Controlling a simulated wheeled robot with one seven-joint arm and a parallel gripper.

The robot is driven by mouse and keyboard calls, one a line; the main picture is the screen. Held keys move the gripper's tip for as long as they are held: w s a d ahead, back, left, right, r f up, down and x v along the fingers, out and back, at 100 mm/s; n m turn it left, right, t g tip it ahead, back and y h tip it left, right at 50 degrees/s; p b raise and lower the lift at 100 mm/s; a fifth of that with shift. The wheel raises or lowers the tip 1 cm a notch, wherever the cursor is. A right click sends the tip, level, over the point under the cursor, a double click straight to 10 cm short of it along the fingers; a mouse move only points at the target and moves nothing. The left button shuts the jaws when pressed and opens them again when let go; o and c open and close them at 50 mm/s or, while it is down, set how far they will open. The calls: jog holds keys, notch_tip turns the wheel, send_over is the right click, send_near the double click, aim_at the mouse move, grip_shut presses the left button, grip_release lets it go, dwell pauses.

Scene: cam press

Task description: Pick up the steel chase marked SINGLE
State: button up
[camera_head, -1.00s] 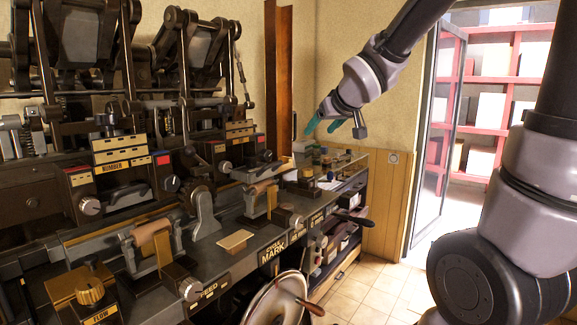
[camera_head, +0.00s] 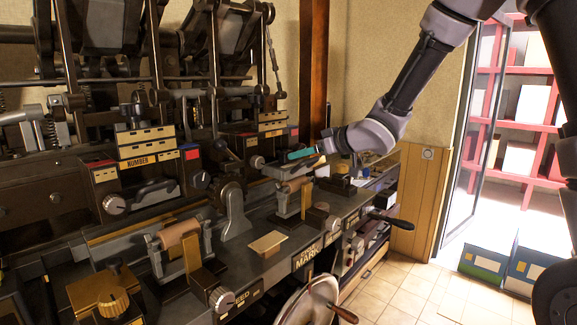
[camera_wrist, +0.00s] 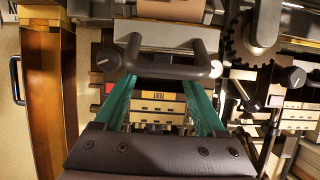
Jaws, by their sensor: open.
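My gripper (camera_head: 302,153) reaches in over the right part of the press bench in the head view. It is open and empty, with its teal fingers spread in the wrist view (camera_wrist: 160,82). A dark bar handle (camera_wrist: 165,68) lies across just beyond the fingertips, in front of a grey metal plate (camera_wrist: 165,37). I cannot tell whether the fingers touch it. The word SINGLE is not readable in any frame, so I cannot confirm which piece is that chase. A grey handled piece (camera_head: 153,190) also sits below the NUMBER label.
A unit with cream bars (camera_wrist: 157,106) bears an upside-down TEXT label between my fingers. A rust-brown column (camera_head: 313,65) stands close behind my gripper. Rollers and knobs line the bench (camera_head: 345,208). A hand wheel (camera_head: 308,300) stands in front.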

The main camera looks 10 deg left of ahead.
aim_at(291, 163)
jog(key=x, duration=0.5)
jog(key=shift+s+a+r, duration=0.1)
jog(key=shift+a+r, duration=0.1)
jog(key=shift+a, duration=0.05)
grip_shut()
jog(key=shift+r, duration=0.1)
dwell(1.0)
